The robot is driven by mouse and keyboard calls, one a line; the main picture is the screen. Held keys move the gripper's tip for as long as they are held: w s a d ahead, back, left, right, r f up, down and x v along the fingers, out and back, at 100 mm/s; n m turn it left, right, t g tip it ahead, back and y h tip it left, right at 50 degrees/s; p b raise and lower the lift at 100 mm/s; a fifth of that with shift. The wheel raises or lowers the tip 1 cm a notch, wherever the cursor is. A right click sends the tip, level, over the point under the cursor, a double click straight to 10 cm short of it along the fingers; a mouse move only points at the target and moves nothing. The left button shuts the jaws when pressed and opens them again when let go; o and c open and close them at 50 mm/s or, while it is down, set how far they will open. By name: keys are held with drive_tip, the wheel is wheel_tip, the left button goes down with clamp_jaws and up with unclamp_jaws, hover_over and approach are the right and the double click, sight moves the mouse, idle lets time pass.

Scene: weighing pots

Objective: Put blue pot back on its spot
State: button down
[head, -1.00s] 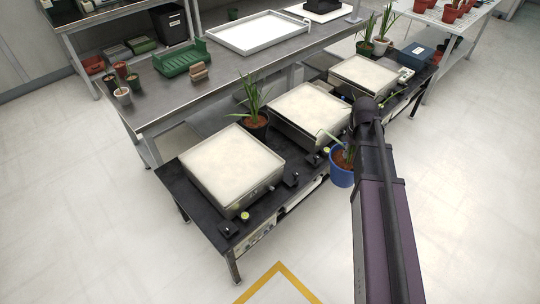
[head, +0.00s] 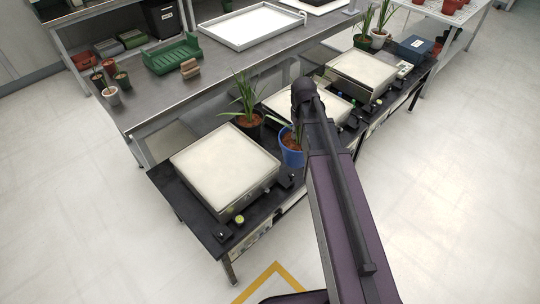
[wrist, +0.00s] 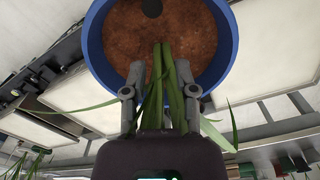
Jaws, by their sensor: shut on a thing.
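The blue pot (head: 292,153), with brown soil and a green plant, is held up in front of the black bench, between the left scale (head: 222,168) and middle scale (head: 330,103) as seen in the head view. In the wrist view the blue pot (wrist: 92,45) fills the top centre, its soil facing the camera. My gripper (wrist: 160,88) has a finger on each side of the green stems, shut on the plant near the pot's rim. In the head view my arm hides the gripper and part of the plant.
A dark pot with a plant (head: 247,124) stands behind the left and middle scales. Small knobs line the bench's front edge.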

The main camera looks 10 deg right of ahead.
drive_tip(key=shift+w+a, duration=0.4)
drive_tip(key=shift+a, duration=0.15)
drive_tip(key=shift+w, duration=0.15)
drive_tip(key=w+a+f+b, duration=0.1)
drive_tip(key=w+f+b, duration=0.2)
drive_tip(key=w, duration=0.4)
drive_tip(key=w+a+f+b, duration=0.1)
drive_tip(key=w+f+b, duration=0.3)
drive_tip(key=w, duration=0.4)
drive_tip(key=shift+w+a+f, duration=0.25)
drive_tip(key=shift+w+a, duration=0.05)
drive_tip(key=shift+a, duration=0.1)
drive_tip(key=shift+f+b, duration=0.1)
drive_tip(key=shift+b, duration=0.3)
wheel_tip(320, 180, down, 6)
drive_tip(key=b, duration=0.6)
drive_tip(key=shift+f, duration=0.1)
drive_tip(key=shift+f+b, duration=1.8)
drive_tip(key=shift+b, duration=0.05)
drive_tip(key=shift+f, duration=0.15)
